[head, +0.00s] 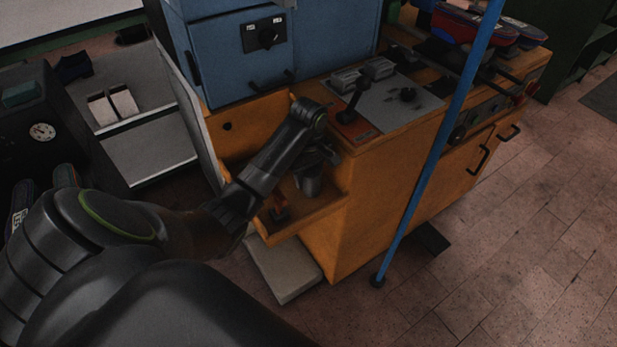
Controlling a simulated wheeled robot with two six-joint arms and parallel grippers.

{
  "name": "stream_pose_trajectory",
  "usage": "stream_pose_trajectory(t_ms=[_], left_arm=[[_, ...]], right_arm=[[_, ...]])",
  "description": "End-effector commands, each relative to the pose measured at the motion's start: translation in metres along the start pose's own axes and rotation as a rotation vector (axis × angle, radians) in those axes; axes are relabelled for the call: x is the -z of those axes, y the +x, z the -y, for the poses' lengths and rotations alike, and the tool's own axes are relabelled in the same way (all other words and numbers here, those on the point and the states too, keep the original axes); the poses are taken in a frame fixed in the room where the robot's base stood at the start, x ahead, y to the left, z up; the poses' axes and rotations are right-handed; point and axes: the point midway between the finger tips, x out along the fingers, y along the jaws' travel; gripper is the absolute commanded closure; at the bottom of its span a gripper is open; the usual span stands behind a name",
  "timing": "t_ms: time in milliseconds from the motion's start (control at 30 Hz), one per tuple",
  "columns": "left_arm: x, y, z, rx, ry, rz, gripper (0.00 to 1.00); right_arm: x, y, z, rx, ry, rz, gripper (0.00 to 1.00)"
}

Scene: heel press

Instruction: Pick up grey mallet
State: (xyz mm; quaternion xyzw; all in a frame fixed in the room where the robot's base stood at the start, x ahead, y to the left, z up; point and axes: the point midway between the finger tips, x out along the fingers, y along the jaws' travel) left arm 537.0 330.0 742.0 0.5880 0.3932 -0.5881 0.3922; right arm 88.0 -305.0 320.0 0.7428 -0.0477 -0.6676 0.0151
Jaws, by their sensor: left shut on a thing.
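My left arm comes in from the lower left and reaches over an open orange recess (290,226) in the front of the orange machine. My left gripper (318,160) points down into this recess and is shut on the grey mallet (311,184). Only a dark grey, rounded part of the mallet shows below the gripper, low in the recess. The gripper and wrist hide the rest, so I cannot tell whether the mallet touches the recess floor. My right gripper is not in view.
A small orange and dark item (279,210) lies in the recess, left of the mallet. A blue cabinet (225,65) stands behind. A lever panel (385,100) tops the machine to the right. A slanting blue pole (433,150) stands in front.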

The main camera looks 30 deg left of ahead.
Motion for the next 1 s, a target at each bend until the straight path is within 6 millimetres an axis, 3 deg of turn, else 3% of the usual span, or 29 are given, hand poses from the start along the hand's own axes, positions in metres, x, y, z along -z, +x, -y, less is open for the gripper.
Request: stream_pose_trajectory(t_ms=[267, 500, 1000], left_arm=[[0.001, -0.005, -0.001, -0.003, 0.001, -0.002, 0.99], [0.001, -0.032, -0.001, -0.006, 0.001, -0.004, 0.99], [0.0, -0.095, -0.001, -0.003, 0.0, -0.001, 0.99]], right_arm=[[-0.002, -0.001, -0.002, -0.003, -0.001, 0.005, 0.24], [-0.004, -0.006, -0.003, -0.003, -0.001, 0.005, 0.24], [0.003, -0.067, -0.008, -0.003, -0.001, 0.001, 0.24]])
